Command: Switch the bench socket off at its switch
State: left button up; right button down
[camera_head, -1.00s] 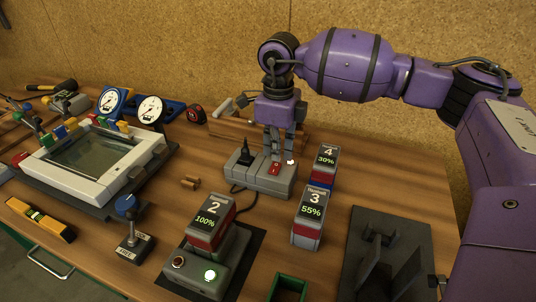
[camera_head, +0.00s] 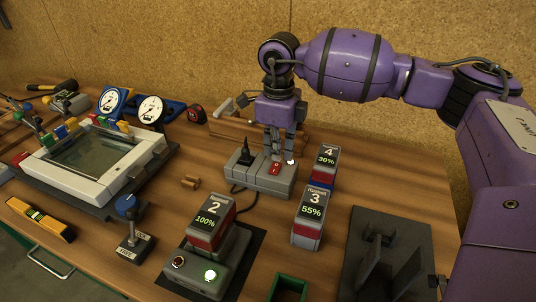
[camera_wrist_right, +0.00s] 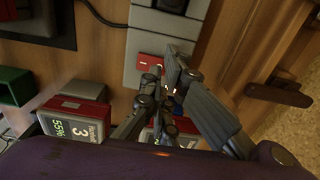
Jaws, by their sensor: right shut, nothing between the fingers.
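The bench socket (camera_head: 250,180) is a grey block on the bench with a black plug (camera_head: 246,155) standing in it. Its red rocker switch (camera_head: 274,169) sits right of the plug, and a small white light shows near the block's far right corner. My right gripper (camera_head: 281,160) is shut and empty, pointing down just above and behind the switch. In the right wrist view the fingertips (camera_wrist_right: 170,82) are close beside the red switch (camera_wrist_right: 149,66); I cannot tell if they touch it. The switch's tilt is unclear. My left gripper is not in view.
Batteries 4 (camera_head: 324,162) and 3 (camera_head: 309,215) stand right of the socket. Battery 2 (camera_head: 211,218) sits in a charger in front, with a lit green button. A framed glass panel (camera_head: 93,165) lies left. A wooden box (camera_head: 230,128) is behind the socket.

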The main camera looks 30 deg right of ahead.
aim_at(277, 165)
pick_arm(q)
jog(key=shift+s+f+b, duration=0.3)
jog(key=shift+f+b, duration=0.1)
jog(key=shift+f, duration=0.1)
pick_arm(e)
jog(key=shift+f, duration=1.15)
jog(key=shift+r+p, duration=1.9)
jog(key=shift+r, duration=1.7)
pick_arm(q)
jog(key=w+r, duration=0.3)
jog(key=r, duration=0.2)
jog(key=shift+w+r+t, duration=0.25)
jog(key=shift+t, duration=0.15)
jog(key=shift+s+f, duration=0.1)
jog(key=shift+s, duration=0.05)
pick_arm(e)
jog(key=shift+s+f, duration=0.1)
jog(key=shift+f, duration=0.05)
